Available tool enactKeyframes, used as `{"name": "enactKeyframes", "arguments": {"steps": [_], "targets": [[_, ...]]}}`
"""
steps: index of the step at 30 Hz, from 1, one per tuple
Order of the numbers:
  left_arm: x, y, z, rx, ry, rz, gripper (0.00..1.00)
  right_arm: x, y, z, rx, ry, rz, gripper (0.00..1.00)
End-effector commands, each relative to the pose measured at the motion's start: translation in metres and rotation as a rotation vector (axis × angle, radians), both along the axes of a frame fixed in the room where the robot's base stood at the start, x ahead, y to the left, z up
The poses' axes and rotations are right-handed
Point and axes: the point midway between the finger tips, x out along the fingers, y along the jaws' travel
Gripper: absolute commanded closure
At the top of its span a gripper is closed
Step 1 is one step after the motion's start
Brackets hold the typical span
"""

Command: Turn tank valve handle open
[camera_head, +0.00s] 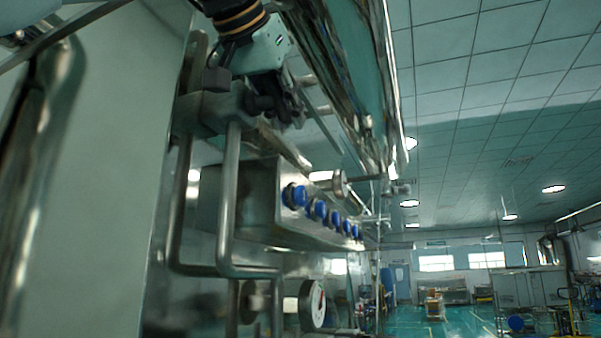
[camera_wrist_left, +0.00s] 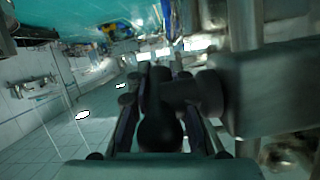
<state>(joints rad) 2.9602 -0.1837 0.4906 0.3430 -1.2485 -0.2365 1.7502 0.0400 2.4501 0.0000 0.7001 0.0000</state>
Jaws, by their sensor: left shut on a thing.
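The dark valve handle (camera_wrist_left: 160,128) stands between the fingers of my left gripper (camera_wrist_left: 165,140) in the left wrist view. A round stem joins it to a grey metal block on the right (camera_wrist_left: 265,90). In the head view my left gripper (camera_head: 277,104) comes down from the top beside the steel pipes and valve body (camera_head: 205,112). Its fingers are closed around the handle, which they largely hide in the head view. My right gripper is not in view.
Bent steel pipes (camera_head: 228,195) run below the valve. A steel box with several blue knobs (camera_head: 293,196) and a round gauge (camera_head: 312,304) are close by. A large shiny cylinder (camera_head: 350,70) slants overhead. Open floor (camera_head: 425,326) lies far to the right.

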Motion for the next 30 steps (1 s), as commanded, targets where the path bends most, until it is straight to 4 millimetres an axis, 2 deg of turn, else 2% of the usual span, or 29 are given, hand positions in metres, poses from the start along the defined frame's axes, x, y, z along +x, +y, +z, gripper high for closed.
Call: {"name": "enactKeyframes", "arguments": {"steps": [4, 5, 13, 23, 30], "targets": [[0.001, -0.001, -0.005, 0.003, 0.01, 0.0, 1.0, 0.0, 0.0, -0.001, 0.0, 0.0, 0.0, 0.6], [0.002, -0.001, -0.005, 0.003, 0.01, 0.0, 0.79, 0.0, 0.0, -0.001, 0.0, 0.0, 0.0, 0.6], [0.001, 0.0, -0.003, 0.002, 0.005, 0.0, 0.56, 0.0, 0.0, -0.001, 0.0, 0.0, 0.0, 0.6], [0.0, 0.0, -0.002, -0.001, -0.004, 0.0, 0.56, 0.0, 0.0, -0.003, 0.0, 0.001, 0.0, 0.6], [0.001, 0.0, -0.004, -0.024, -0.073, 0.0, 0.56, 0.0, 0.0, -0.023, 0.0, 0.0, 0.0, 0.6]]}}
